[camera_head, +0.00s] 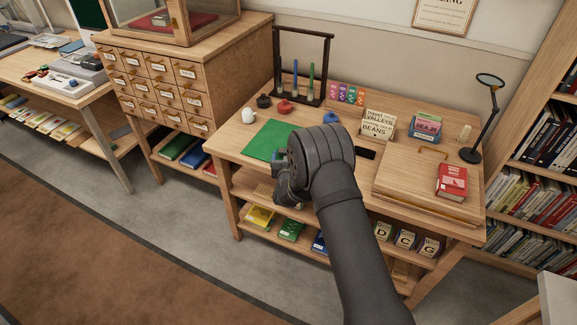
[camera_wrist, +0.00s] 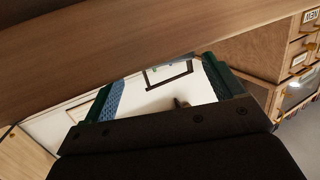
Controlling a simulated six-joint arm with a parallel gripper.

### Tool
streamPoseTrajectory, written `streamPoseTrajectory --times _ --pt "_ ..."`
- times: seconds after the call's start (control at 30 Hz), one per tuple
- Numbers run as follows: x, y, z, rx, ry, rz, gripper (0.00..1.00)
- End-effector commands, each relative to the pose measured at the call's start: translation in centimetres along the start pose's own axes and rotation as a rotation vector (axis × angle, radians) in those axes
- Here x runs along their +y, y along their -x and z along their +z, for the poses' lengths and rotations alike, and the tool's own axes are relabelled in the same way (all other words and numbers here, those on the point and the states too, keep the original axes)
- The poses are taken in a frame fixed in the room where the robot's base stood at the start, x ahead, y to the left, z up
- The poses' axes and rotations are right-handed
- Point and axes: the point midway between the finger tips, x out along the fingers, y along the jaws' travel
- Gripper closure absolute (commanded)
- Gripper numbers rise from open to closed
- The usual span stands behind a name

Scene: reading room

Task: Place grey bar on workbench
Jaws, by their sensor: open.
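The wooden workbench (camera_head: 228,142) stands in the middle of the head view, with a green mat (camera_head: 266,140) on its left part. I cannot pick out a grey bar for certain in either view. A small dark flat block (camera_head: 365,153) lies on the bench right of my arm. My gripper (camera_head: 287,187) is at the bench's front edge, low beside the mat, largely hidden by my own wrist. In the wrist view my gripper (camera_wrist: 163,86) is open, its blue-padded fingers apart. No held object shows between them; a white surface and a small dark shape show beyond.
On the bench are a dark rack (camera_head: 302,68), a red pot (camera_head: 285,105), a white pot (camera_head: 248,116), a red book (camera_head: 451,182) and a lamp (camera_head: 488,120). Shelves below hold books. A drawer cabinet (camera_head: 240,70) stands left, a bookcase (camera_head: 530,165) right.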

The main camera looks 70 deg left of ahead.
Motion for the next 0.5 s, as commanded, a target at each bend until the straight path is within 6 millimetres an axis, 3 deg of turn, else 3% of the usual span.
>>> streamPoseTrajectory --times 0.2,0.37,0.43,0.5 --pt "0.0 3.9 0.0 -0.001 0.001 -0.001 0.14" --pt "0.0 5.6 0.0 0.000 0.000 0.000 0.14" --pt "0.0 6.0 0.0 0.000 0.000 0.000 0.02" --pt "0.0 6.2 0.0 0.000 0.000 0.000 0.00"
